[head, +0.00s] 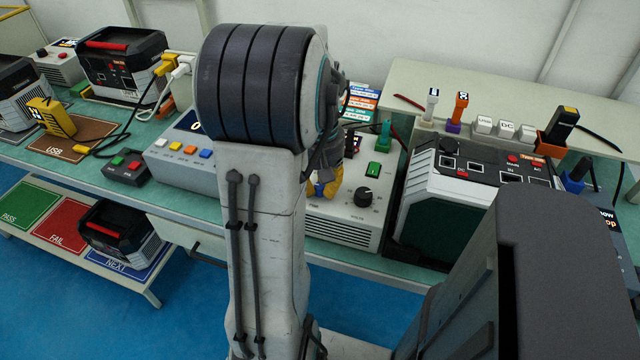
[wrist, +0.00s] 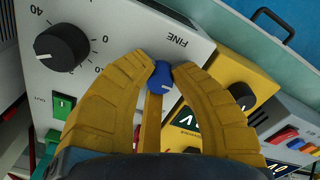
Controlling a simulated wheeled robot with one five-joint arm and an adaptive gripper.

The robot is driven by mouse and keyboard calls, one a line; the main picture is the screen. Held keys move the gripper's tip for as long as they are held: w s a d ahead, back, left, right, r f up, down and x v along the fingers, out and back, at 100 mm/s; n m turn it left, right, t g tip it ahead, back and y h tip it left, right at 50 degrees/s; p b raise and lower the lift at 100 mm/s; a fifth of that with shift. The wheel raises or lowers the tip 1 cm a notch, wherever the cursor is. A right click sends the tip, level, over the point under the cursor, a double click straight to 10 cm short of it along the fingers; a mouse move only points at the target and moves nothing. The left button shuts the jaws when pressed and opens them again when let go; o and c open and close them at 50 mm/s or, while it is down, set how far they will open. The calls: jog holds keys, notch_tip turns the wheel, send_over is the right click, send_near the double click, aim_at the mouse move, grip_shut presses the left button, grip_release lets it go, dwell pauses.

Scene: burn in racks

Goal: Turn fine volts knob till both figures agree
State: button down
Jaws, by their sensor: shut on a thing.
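The fine volts knob (wrist: 160,78) is small and blue, beside the word FINE on the grey supply box. My gripper (wrist: 158,72) is shut on it, with a yellow finger on each side. The supply box (head: 335,235) stands on the bench. A yellow meter (wrist: 222,72) stands beside it in the wrist view. Its dark panels show a "V", but my finger partly covers them. I cannot read either figure.
The supply also has a large black knob (wrist: 62,47) and a green switch (wrist: 62,106). The meter has a black dial (wrist: 240,96). A box with coloured buttons (head: 185,160) is left of my arm. A black-fronted unit (head: 470,175) stands close on the right.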

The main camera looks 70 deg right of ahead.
jog(key=shift+f+n, duration=0.1)
jog(key=shift+n, duration=0.4)
jog(key=shift+a, duration=0.1)
jog(key=c, duration=1)
grip_release()
jog(key=shift+c, duration=0.2)
notch_tip(320, 180, up, 12)
dwell(0.5)
